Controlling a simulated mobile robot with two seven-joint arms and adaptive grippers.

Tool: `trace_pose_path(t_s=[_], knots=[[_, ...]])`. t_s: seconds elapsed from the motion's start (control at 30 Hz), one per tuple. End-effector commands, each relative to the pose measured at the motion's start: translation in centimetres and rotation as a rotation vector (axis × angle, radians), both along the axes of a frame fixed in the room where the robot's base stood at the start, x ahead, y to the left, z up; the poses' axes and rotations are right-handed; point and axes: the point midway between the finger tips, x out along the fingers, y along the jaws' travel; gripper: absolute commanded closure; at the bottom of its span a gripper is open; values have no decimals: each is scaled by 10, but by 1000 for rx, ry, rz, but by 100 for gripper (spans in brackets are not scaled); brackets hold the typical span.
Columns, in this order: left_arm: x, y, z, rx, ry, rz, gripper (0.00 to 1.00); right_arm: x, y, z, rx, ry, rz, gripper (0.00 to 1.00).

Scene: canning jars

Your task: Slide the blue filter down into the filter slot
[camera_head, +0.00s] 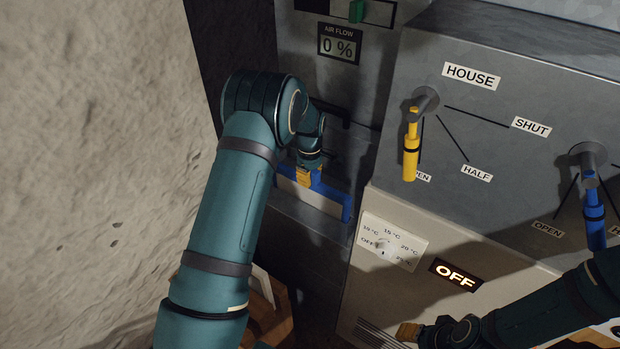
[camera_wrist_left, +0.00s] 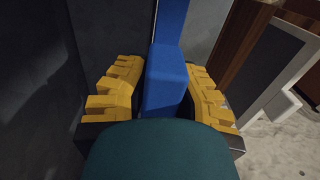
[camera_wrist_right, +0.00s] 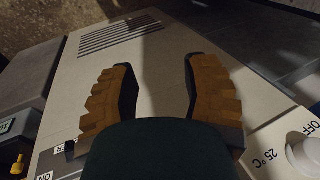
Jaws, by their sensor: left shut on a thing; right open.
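The blue filter (camera_head: 331,189) is a blue frame with a pale panel, in the middle of the head view, in front of the grey cabinet under the air flow display. My left gripper (camera_head: 309,176) is at its top edge, shut on a blue block of it. The left wrist view shows this blue part of the filter (camera_wrist_left: 167,80) between the yellow fingers of my left gripper (camera_wrist_left: 165,95). A dark slot-like opening (camera_head: 345,116) shows in the cabinet above the filter; part of it is behind my arm. My right gripper (camera_wrist_right: 160,95) is open and empty, over the beige heater box.
The beige box (camera_head: 450,235) with a dial (camera_head: 383,245) and an OFF display stands right of the filter. Yellow (camera_head: 411,150) and blue (camera_head: 594,215) valve handles stick out from the grey panel above. A rough wall (camera_head: 90,150) is close on the left.

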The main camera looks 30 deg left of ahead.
Motion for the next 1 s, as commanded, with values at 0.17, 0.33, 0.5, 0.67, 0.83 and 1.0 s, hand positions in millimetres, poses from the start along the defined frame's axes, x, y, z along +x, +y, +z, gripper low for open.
trace_pose_path(t_s=[0.17,0.33,0.5,0.67,0.83,1.0], knots=[[0,0,11,0,-2,0,100,5,2,8,1,-12,1,53],[0,0,19,0,-2,0,100,7,2,13,0,-17,-2,53],[0,0,26,0,-2,0,100,8,1,18,-1,-20,-5,53],[0,0,33,0,-2,0,100,10,1,22,-2,-22,-8,53],[0,0,41,0,-2,0,100,11,0,27,-3,-24,-11,53],[0,0,48,0,-1,0,100,12,-1,32,-4,-27,-16,53]])
